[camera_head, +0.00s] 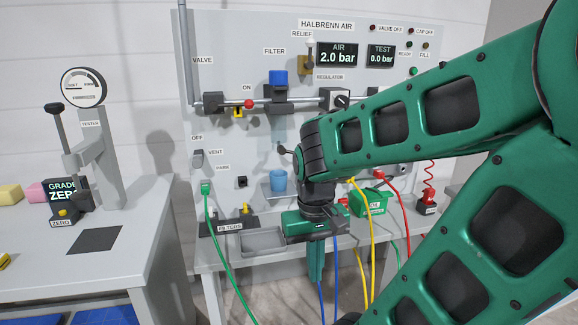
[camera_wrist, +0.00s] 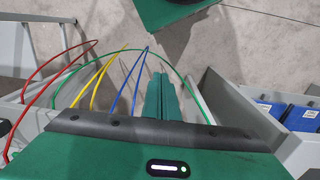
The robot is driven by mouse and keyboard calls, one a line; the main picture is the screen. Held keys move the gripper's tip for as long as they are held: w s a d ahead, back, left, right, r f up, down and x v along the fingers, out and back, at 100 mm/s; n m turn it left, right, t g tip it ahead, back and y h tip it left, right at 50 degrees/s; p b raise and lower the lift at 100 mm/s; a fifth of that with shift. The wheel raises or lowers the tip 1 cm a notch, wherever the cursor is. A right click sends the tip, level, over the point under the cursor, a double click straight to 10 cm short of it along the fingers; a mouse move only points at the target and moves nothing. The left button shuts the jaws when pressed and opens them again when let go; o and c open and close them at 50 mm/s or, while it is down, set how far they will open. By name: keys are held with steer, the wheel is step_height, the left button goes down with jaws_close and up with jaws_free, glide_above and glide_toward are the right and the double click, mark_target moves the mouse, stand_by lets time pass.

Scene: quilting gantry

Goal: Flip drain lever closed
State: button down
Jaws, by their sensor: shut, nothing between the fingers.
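The filter (camera_head: 277,92) with a blue cap sits on the pipe of the grey panel. A small dark-knobbed lever (camera_head: 283,150) shows below it, left of my arm; it looks like the drain lever, but its exact position is hard to tell. A blue cup (camera_head: 278,181) stands on a small shelf beneath. My gripper (camera_head: 316,264) points down in front of the panel's lower ledge, below and right of the lever and apart from it. Its green fingers are together and empty, and also show in the wrist view (camera_wrist: 160,97). My arm hides part of the panel right of the lever.
Green (camera_head: 221,252), yellow (camera_head: 368,240), blue and red hoses hang near my gripper. A green box (camera_head: 370,202) sits on the ledge at right. A grey tray (camera_head: 262,240) is left of my gripper. A side table (camera_head: 130,215) with a tester stands at left.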

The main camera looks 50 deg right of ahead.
steer(key=w+d+f+n+g+h, duration=0.25)
steer(key=w+d+h, duration=0.25)
steer(key=d, duration=0.4)
steer(key=w+d+f+n+g+h, duration=0.1)
steer(key=w+d+f+h, duration=0.2)
steer(key=w+d+h, duration=0.4)
steer(key=w+a+r+n+t+h, duration=0.2)
steer(key=w+r+n+t+h, duration=0.3)
steer(key=w, duration=0.3)
steer(key=w+a+r+n+t+h, duration=0.2)
steer(key=w+r+n+t, duration=0.4)
steer(key=w, duration=0.3)
steer(key=d+r, duration=0.4)
steer(key=d, duration=0.7)
steer(key=shift+s+r, duration=0.15)
steer(key=shift+s, duration=0.25)
steer(key=shift+m, duration=0.25)
